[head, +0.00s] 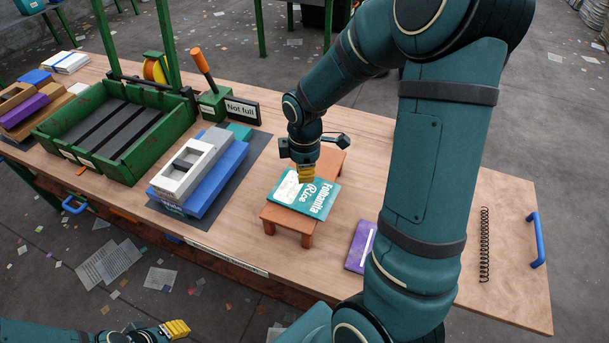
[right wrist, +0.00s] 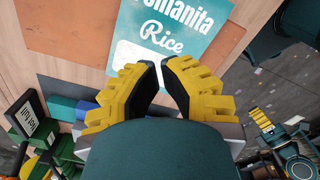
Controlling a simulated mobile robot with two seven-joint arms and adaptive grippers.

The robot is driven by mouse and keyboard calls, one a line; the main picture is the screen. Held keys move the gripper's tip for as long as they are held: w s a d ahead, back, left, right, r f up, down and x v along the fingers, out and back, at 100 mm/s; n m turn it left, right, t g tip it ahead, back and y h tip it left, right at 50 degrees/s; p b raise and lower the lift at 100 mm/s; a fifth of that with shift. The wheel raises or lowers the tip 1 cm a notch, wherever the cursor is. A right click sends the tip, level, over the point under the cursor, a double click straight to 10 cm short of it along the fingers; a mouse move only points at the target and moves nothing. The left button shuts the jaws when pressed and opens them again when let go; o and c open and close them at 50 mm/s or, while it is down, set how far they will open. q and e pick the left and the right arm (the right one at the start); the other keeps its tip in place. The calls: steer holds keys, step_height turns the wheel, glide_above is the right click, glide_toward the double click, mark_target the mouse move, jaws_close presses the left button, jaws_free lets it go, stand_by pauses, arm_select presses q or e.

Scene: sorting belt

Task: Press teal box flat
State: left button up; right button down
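The teal box (head: 312,200), printed with "Rice" and a white patch, lies on a small brown wooden stool (head: 273,215). It looks thin, and its front edge overhangs the stool slightly. In the right wrist view the teal box (right wrist: 180,30) fills the top middle, partly cut off by the frame. My right gripper (head: 305,174) points down at the box's upper part, fingertips together and empty. I cannot tell whether they touch it. In the right wrist view its yellow fingers (right wrist: 160,66) meet closely at the tips. My left gripper (head: 176,328) is low at left, away from the table.
Left of the stool, grey and blue flattened boxes (head: 215,180) are stacked on a dark mat (head: 256,150). Behind are a green crate (head: 60,128) and a "Not full" sign (head: 242,109). A purple box (head: 360,246) and a black spring (head: 485,245) lie to the right.

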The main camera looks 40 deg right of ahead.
mark_target(305, 191)
step_height(305, 191, up, 5)
steer(key=p, duration=0.4)
stand_by(0.5)
